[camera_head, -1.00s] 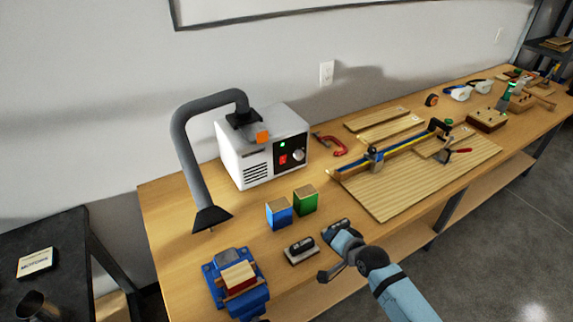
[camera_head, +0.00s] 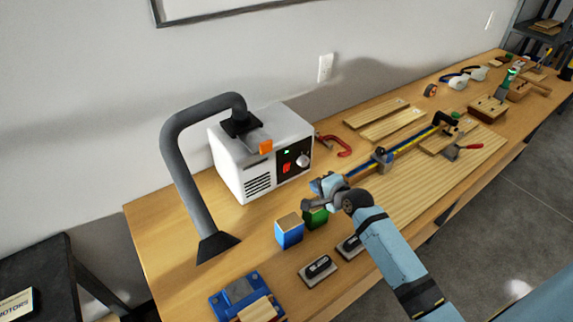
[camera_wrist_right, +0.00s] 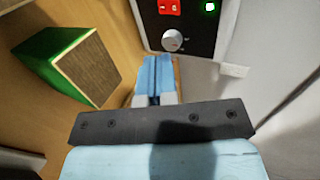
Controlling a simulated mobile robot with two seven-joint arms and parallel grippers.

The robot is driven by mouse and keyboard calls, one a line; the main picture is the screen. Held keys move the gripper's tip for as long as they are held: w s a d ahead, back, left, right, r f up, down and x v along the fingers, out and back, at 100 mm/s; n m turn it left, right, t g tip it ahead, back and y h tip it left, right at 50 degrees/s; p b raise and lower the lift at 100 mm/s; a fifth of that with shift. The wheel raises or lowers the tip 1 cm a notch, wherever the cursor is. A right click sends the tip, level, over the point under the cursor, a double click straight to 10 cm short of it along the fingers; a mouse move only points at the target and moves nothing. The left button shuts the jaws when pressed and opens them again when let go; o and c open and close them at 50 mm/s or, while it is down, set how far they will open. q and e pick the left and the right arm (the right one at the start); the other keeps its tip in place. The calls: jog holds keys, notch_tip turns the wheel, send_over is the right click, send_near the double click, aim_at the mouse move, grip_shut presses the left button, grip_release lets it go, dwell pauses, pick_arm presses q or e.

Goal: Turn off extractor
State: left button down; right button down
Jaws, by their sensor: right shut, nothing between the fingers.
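The extractor (camera_head: 232,165) is a white box with a grey hose (camera_head: 180,165) on the workbench by the wall. Its black front panel has a red rocker switch (camera_head: 287,168), a green lit lamp (camera_head: 287,152) and a round knob (camera_head: 303,161). In the right wrist view the red switch (camera_wrist_right: 169,6), lamp (camera_wrist_right: 209,7) and knob (camera_wrist_right: 172,40) show at the top. My right gripper (camera_head: 322,184) is shut and empty, in front of the panel and apart from it. In the wrist view its closed fingers (camera_wrist_right: 154,75) point toward the panel. My left gripper is not in view.
A green block (camera_head: 315,217) stands just below my right gripper, beside a blue block (camera_head: 289,232). Two sanding blocks, one of them here (camera_head: 318,269), lie nearer the front edge. A red clamp (camera_head: 337,147) lies right of the extractor. A blue vise (camera_head: 237,295) is at the front left.

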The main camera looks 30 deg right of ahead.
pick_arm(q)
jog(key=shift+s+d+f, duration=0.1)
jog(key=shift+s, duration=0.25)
pick_arm(e)
jog(key=shift+s, duration=0.15)
send_near(286, 167)
notch_tip(286, 167, down, 4)
jog(key=w, duration=0.3)
jog(key=shift+w+a+r+p, duration=0.1)
jog(key=shift+w+r+p, duration=0.1)
jog(key=shift+w, duration=0.3)
jog(key=shift+w+a+r+p, duration=0.1)
jog(key=shift+w+a+r, duration=0.1)
jog(key=shift+w, duration=0.3)
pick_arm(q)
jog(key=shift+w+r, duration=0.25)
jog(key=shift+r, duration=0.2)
pick_arm(e)
jog(key=shift+w, duration=0.65)
